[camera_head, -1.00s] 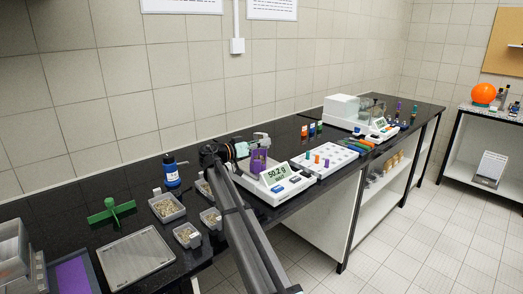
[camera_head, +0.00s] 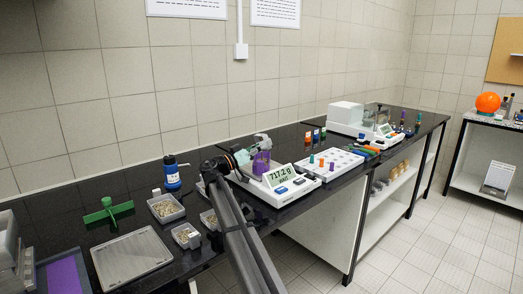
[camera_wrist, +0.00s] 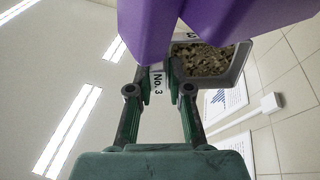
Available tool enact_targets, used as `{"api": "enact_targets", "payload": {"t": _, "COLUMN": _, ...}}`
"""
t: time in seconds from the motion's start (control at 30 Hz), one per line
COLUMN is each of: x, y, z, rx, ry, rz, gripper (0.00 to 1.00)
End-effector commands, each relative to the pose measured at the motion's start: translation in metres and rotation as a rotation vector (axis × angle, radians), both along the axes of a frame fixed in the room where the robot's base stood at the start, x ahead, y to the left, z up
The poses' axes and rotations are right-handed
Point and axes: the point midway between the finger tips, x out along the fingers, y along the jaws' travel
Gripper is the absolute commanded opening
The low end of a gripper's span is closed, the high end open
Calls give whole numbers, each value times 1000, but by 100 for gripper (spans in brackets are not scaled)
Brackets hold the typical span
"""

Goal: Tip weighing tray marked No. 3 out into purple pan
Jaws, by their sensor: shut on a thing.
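My gripper (camera_wrist: 158,76) is shut on the tab of a grey weighing tray (camera_wrist: 238,66), and a label reading "No. 3" shows between the fingers. In the wrist view the tray is seen beyond the fingertips with brown grains in it. The purple pan (camera_wrist: 215,18) fills the top of that view, close to the fingers and partly covering the tray. In the head view the purple pan (camera_head: 262,166) stands on the white balance (camera_head: 283,190), with my gripper (camera_head: 245,153) beside it, partly hidden by my arm. I cannot tell whether pan and tray touch.
The balance display reads 717.2 g. Several trays of grains (camera_head: 166,209) stand to the left, with a blue bottle (camera_head: 171,172), green cross-shaped piece (camera_head: 108,212) and flat grey plate (camera_head: 132,258). A white rack (camera_head: 330,165) stands right of the balance.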

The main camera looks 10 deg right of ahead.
Motion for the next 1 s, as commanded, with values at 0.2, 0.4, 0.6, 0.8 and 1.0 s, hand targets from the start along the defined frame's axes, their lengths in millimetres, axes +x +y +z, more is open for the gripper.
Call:
{"api": "enact_targets", "payload": {"t": 0.2, "x": 0, "y": 0, "z": 0, "rx": -3, "ry": -1, "rz": 0, "gripper": 1}}
{"api": "enact_targets", "payload": {"t": 0.4, "x": 0, "y": 0, "z": 0, "rx": -2, "ry": -1, "rz": 0, "gripper": 1}}
{"api": "enact_targets", "payload": {"t": 0.6, "x": 0, "y": 0, "z": 2, "rx": 14, "ry": 5, "rz": 0, "gripper": 1}}
{"api": "enact_targets", "payload": {"t": 0.8, "x": 1, "y": 0, "z": 13, "rx": 170, "ry": 70, "rz": 0, "gripper": 1}}
{"api": "enact_targets", "payload": {"t": 1.0, "x": 1, "y": 0, "z": 19, "rx": 374, "ry": 162, "rz": 0, "gripper": 1}}
